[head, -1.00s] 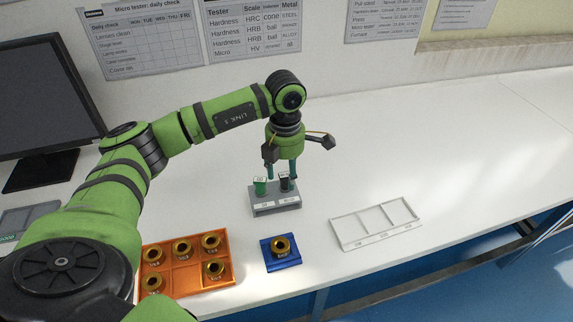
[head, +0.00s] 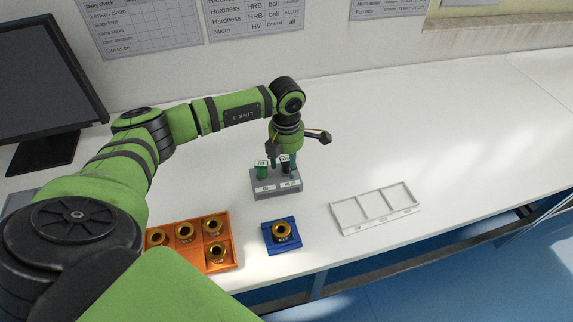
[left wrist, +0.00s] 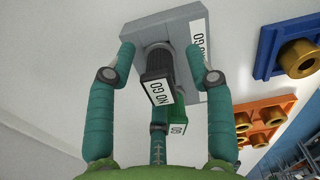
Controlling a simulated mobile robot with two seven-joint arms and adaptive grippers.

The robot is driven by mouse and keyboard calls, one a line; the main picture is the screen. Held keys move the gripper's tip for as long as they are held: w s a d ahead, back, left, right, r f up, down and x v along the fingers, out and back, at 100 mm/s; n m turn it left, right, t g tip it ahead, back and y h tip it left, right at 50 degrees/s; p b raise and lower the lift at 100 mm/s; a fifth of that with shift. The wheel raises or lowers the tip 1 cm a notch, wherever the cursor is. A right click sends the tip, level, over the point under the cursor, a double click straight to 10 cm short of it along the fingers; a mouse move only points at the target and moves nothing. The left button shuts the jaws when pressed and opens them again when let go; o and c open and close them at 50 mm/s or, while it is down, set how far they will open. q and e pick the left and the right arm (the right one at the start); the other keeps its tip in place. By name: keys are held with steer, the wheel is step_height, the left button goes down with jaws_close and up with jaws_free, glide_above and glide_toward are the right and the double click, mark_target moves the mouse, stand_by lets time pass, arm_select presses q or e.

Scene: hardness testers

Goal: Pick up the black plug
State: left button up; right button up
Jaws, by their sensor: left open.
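The black plug (head: 286,167) stands in the right place of a grey stand (head: 277,188). In the left wrist view the black plug (left wrist: 157,86) has a NO GO label on its top. A green plug (head: 262,171) with a GO label stands beside it, also seen in the left wrist view (left wrist: 178,122). My left gripper (head: 284,160) is over the stand, pointing down. In the left wrist view my left gripper (left wrist: 161,58) is open, with one teal finger on each side of the black plug. Gaps show between fingers and plug. My right gripper is out of view.
An orange tray (head: 192,257) with several brass pieces is at the front left, partly hidden by my arm. A blue holder (head: 269,243) bears one brass piece. An empty white tray (head: 376,225) lies at the right. The table behind it is clear.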

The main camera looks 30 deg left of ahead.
mark_target(287, 158)
arm_select(q)
steer(key=shift+c, duration=1.2)
steer(key=c, duration=0.7)
jaws_close()
steer(key=shift+r, duration=0.5)
step_height(287, 158, up, 2)
steer(key=shift+w+r+b, duration=0.1)
steer(key=shift+r+b, duration=0.1)
steer(key=shift+b, duration=0.55)
steer(key=s+d+r+b, duration=0.2)
steer(key=d+r, duration=0.5)
steer(key=d, duration=0.4)
steer(key=shift+s+d+r+b, duration=0.15)
steer(key=shift+d+r+b, duration=0.1)
steer(key=shift+r+b, duration=0.15)
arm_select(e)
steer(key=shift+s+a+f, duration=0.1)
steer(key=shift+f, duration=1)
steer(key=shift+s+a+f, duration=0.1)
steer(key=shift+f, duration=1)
